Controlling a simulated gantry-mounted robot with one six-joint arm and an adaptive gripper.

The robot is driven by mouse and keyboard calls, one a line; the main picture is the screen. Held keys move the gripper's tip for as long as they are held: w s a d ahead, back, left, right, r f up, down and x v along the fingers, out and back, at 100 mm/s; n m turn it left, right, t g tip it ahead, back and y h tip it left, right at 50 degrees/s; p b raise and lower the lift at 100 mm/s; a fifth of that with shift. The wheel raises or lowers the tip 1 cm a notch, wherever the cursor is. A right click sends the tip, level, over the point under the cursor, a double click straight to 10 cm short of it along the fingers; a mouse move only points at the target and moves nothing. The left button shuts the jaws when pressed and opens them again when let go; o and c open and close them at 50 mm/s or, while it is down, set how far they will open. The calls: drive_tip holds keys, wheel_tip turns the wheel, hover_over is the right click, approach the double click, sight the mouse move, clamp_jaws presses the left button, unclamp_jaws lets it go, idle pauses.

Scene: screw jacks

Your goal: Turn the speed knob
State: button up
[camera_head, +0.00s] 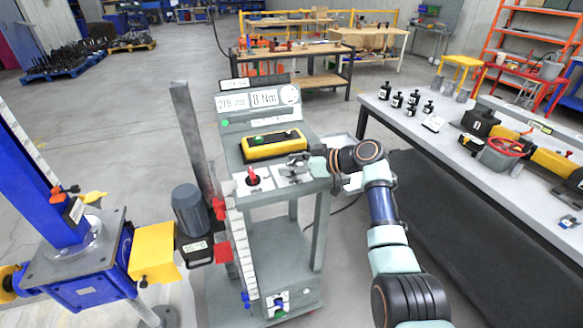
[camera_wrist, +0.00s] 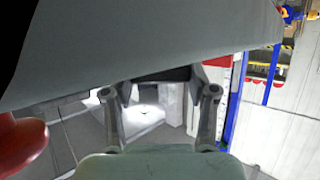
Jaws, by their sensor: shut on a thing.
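My gripper (camera_head: 294,167) is at the right front of the control stand's sloping panel (camera_head: 233,158), over a light plate beside a red switch (camera_head: 253,179). In the wrist view, my two fingers (camera_wrist: 161,88) are on either side of a dark piece (camera_wrist: 172,76) at the panel's edge and are shut on it. It appears to be the speed knob; most of it is hidden by the fingers and the grey panel. The red switch also shows, large and blurred, at the left of the wrist view (camera_wrist: 20,143).
A yellow pendant box (camera_head: 274,145) lies on the panel just behind my gripper. Display readouts (camera_head: 258,100) stand at the back. A blue screw jack with a yellow coupling cover (camera_head: 153,252) is at left. A grey workbench (camera_head: 468,160) is at right.

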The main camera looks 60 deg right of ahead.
drive_tip(key=o, duration=1.2)
drive_tip(key=shift+c, duration=0.2)
drive_tip(key=v, duration=1.2)
